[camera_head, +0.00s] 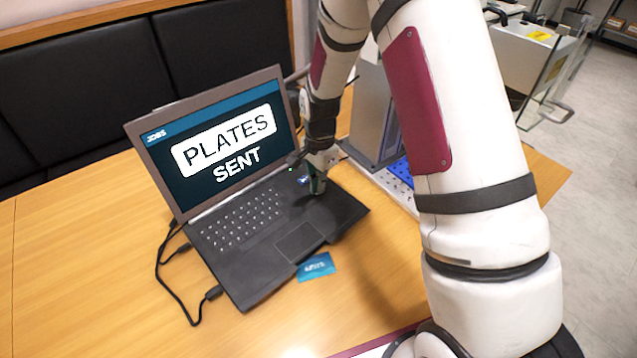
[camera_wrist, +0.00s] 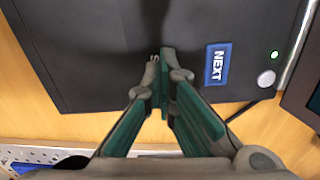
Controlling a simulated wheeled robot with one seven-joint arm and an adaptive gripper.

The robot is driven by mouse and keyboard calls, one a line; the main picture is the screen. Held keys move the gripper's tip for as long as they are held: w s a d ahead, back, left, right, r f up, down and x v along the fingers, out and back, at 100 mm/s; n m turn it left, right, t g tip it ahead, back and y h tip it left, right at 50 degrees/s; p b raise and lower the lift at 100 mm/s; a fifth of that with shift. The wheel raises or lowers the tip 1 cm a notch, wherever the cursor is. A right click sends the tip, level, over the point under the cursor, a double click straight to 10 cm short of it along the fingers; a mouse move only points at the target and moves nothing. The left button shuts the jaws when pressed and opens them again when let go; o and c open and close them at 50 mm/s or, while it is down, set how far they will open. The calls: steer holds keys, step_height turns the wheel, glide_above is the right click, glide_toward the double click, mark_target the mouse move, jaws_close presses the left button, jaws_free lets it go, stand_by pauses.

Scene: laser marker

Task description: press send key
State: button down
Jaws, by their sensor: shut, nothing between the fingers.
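The dark laptop (camera_head: 290,235) stands open on the wooden table. Its screen (camera_head: 215,140) reads "JOBS" and, larger, "PLATES SENT". My gripper (camera_head: 317,190) is shut and empty, pointing down at the right part of the keyboard deck. In the wrist view its green fingers meet at the tips (camera_wrist: 167,58) over the dark deck. A small light mark like a letter "S" shows beside the tips; the rest of that label is hidden by them. A blue "NEXT" key (camera_wrist: 218,64) lies apart to the right of the tips. Whether the tips touch the deck, I cannot tell.
A round light button (camera_wrist: 266,78) and a green light (camera_wrist: 274,55) are near the laptop's edge. A blue card (camera_head: 316,267) lies in front of the laptop. Black cables (camera_head: 178,290) run along its left. A grey machine (camera_head: 375,110) stands behind my arm.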

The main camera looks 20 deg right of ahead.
step_height(320, 180, up, 14)
steer(key=p, duration=0.2)
stand_by(0.8)
steer(key=s+r+n+t+p, duration=0.2)
steer(key=s+r+n, duration=0.5)
steer(key=s+r, duration=0.85)
steer(key=s+r+n+t+p, duration=0.1)
steer(key=s+r+n, duration=0.2)
steer(key=s, duration=0.5)
steer(key=s+r+n+t+p, duration=0.1)
steer(key=s+r+n, duration=0.2)
steer(key=s, duration=0.6)
steer(key=shift+a+r+n, duration=0.35)
steer(key=shift+n, duration=0.35)
